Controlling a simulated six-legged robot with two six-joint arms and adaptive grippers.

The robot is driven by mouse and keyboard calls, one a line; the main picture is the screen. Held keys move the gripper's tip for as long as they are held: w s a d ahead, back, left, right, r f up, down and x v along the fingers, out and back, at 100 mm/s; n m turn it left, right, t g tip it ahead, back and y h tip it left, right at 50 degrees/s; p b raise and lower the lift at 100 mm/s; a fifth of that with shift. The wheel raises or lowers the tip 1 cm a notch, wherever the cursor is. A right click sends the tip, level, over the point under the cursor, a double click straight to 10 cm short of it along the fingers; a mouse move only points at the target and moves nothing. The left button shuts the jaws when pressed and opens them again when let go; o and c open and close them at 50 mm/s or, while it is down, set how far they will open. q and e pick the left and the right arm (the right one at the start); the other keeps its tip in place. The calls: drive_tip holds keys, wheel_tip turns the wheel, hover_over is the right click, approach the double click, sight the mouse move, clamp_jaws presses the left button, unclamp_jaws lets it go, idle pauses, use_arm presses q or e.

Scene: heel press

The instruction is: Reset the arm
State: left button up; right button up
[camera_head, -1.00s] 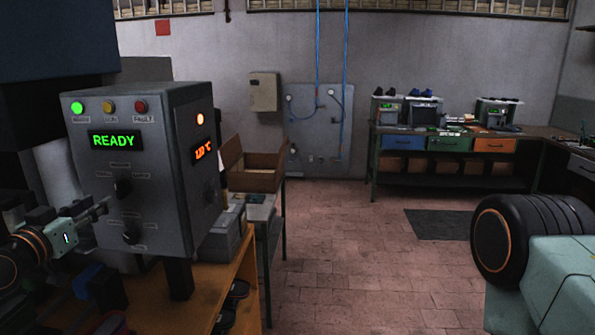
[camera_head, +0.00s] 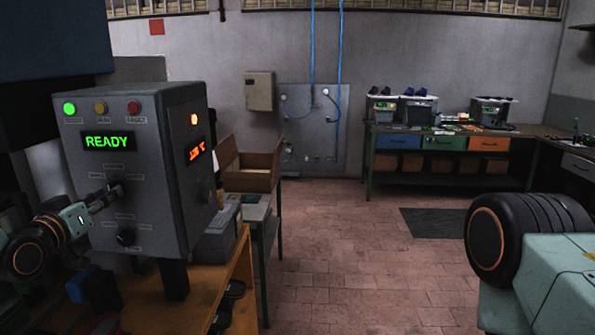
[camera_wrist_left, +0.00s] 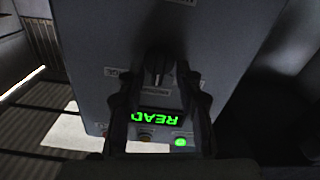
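The grey control box (camera_head: 150,215) stands at the left of the head view. Its display (camera_head: 108,142) reads READY in green and its green lamp is lit. My left gripper (camera_head: 110,196) is at the front of the box, by the upper black knob (camera_head: 117,187). In the left wrist view, the two fingers of my left gripper (camera_wrist_left: 158,82) are spread apart. A black knob (camera_wrist_left: 158,68) shows between them; whether they touch it is not clear. A lower knob (camera_head: 127,237) sits beneath in the head view. My right gripper is not seen.
The box stands on a wooden-edged bench (camera_head: 243,270) with dark round items on it. An open cardboard box (camera_head: 250,180) sits behind on a table. A workbench (camera_head: 450,180) with coloured drawers stands at the back right.

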use_arm(q)
drive_tip(key=shift+s+p, duration=0.5)
drive_tip(key=shift+s, duration=3.15)
drive_tip(key=s+d+f+g+h+b, duration=0.1)
drive_tip(key=s+d+f+g, duration=0.1)
drive_tip(key=d+f, duration=0.3)
drive_tip(key=s+d+f+g, duration=0.3)
drive_tip(key=d+f+g, duration=0.1)
drive_tip(key=f, duration=0.8)
drive_tip(key=shift+s+d+f+h+b, duration=0.3)
drive_tip(key=shift+d+f+h+b, duration=0.1)
drive_tip(key=shift+d, duration=0.3)
